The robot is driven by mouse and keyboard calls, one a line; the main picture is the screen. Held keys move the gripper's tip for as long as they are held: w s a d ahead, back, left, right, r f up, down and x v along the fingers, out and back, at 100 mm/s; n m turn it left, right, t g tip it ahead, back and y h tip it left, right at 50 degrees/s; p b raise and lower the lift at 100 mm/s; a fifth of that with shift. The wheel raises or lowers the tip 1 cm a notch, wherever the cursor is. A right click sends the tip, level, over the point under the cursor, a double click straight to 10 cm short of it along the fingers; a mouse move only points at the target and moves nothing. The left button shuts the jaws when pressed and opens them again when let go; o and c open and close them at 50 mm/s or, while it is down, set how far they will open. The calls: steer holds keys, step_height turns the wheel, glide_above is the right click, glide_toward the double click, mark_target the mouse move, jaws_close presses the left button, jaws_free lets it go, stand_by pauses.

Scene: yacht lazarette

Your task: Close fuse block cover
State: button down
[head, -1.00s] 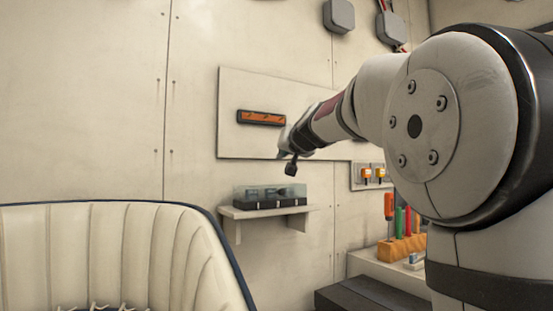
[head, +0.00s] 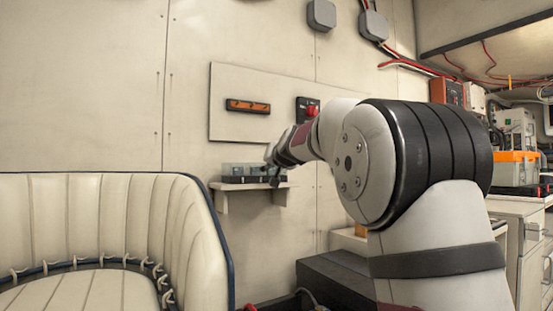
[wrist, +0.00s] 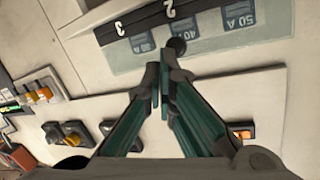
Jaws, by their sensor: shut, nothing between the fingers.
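The fuse block (head: 236,180) sits on a small wall shelf (head: 236,199), its dark front low and its clear cover (head: 238,168) showing as a greyish pane above it. In the wrist view the dark numbered strip of the block (wrist: 145,20) shows 2 and 3. The see-through cover (wrist: 110,58) lies beside it, with 40 A and 50 A labels visible. My gripper (wrist: 160,88) is shut and empty, its tips over the cover's edge area; contact is unclear. In the head view my gripper (head: 271,170) is at the block's right end and hides part of it.
A wall panel with an orange bar (head: 248,106) and a red switch (head: 311,110) is above the shelf. A cream seat (head: 110,215) fills the lower left. A dark box (head: 335,285) stands low at centre right. The wall left of the shelf is clear.

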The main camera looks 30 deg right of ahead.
steer(key=shift+f+b, duration=0.5)
steer(key=shift+f, duration=0.3)
steer(key=shift+f, duration=0.1)
